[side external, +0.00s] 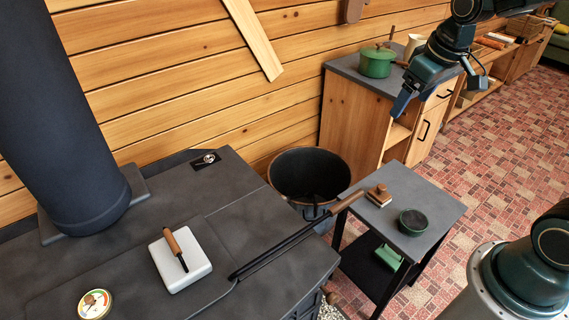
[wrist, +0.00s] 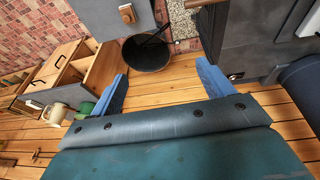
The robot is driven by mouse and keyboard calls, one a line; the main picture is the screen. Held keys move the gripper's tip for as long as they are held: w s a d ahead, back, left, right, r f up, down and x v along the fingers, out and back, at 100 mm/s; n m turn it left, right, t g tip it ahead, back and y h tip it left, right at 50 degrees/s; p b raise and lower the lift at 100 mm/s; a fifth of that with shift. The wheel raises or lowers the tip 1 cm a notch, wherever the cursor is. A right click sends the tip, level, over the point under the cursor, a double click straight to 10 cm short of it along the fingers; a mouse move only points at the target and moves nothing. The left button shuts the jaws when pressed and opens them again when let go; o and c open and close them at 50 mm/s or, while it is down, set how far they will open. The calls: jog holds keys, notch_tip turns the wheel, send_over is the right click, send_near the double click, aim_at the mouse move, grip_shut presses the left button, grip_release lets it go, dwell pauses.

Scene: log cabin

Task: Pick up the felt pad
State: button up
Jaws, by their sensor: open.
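A small wooden block with a knob and a pale underside, which looks like the felt pad (side external: 379,195), sits on the grey top of the small side table (side external: 440,205). It also shows near the top of the wrist view (wrist: 127,13). My gripper (side external: 402,104) is high in front of the wooden cabinet, above and behind the side table, well apart from the pad. In the wrist view my gripper (wrist: 164,84) has its blue fingers spread, with nothing between them.
A round green tin (side external: 412,222) stands beside the pad. A long poker (side external: 295,240) reaches from the stove top (side external: 235,215) to the table's edge. A black bucket (side external: 310,175) stands behind. A green pot (side external: 377,61) is on the cabinet. A white block (side external: 190,272) lies on the stove.

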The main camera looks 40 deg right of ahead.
jog(key=w+d+f+g, duration=0.1)
jog(key=w+d+f, duration=0.3)
jog(key=w+f, duration=0.15)
jog(key=g, duration=0.2)
send_over(382, 186)
notch_tip(382, 186, down, 26)
jog(key=shift+s+d+f+y, duration=0.15)
jog(key=shift+s+f+y, duration=0.1)
jog(key=shift+s+y, duration=0.05)
notch_tip(382, 186, down, 8)
jog(key=shift+r, duration=0.1)
jog(key=shift+f, duration=0.4)
jog(key=shift+f, duration=0.1)
jog(key=shift+w+a+f, duration=0.1)
jog(key=shift+w+f, duration=0.05)
jog(key=shift+f, duration=1.1)
jog(key=shift+w+a+f, duration=0.1)
jog(key=shift+f, duration=1.15)
